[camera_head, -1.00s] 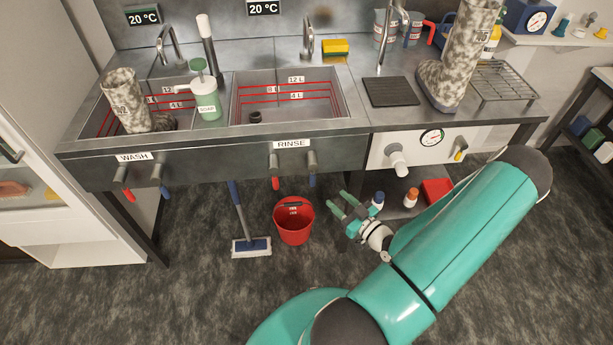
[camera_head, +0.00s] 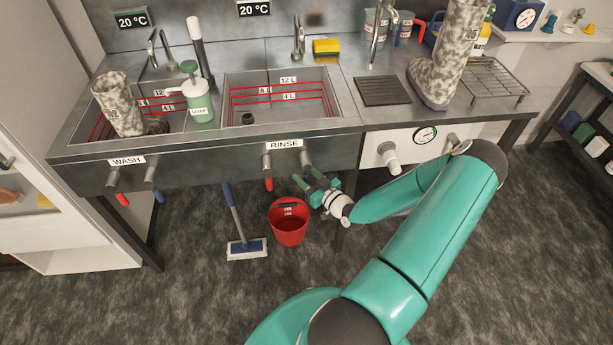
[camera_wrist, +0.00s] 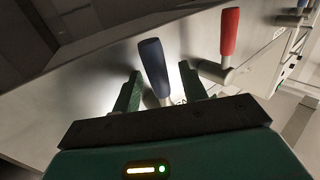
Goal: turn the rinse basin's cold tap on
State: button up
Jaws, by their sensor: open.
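On the front panel, the basin's cold tap has a blue lever, seen in the wrist view (camera_wrist: 154,66). In the head view my gripper mostly hides this lever; its steel body (camera_head: 306,161) shows. My gripper (camera_head: 306,181) is open just below it. In the wrist view the blue lever stands between the fingers (camera_wrist: 160,78), with gaps on both sides. The red-levered tap (camera_head: 269,184) is just left.
A red bucket (camera_head: 289,222) and a mop (camera_head: 246,247) stand on the floor below. The wash basin's taps are further left. A white panel with a gauge (camera_head: 424,135) and a valve (camera_head: 388,155) lies to the right of my gripper.

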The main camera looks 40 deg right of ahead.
grip_shut()
jog(key=shift+d, duration=0.1)
jog(key=n+g, duration=0.1)
jog(key=s+d+n+g, duration=0.1)
jog(key=shift+r+n, duration=0.2)
jog(key=shift+n, duration=0.2)
jog(key=n+g+h, duration=0.1)
jog(key=s+d+r+n+g+h, duration=0.1)
jog(key=n, duration=0.1)
jog(key=d+r+n+g, duration=0.1)
jog(key=n+g, duration=0.1)
jog(key=shift+s+d+r+h, duration=0.2)
jog(key=shift+s+d+h, duration=0.05)
jog(key=shift+h, duration=0.15)
jog(key=shift+s+d+r+n+g+h, duration=0.15)
jog(key=shift+d+r+n+g+h, duration=0.05)
jog(key=shift+r+n+g+h, duration=0.35)
jog(key=shift+s+d+r+n+g+h, duration=0.2)
jog(key=shift+r+n+g+h, duration=0.2)
jog(key=shift+n+h, duration=0.2)
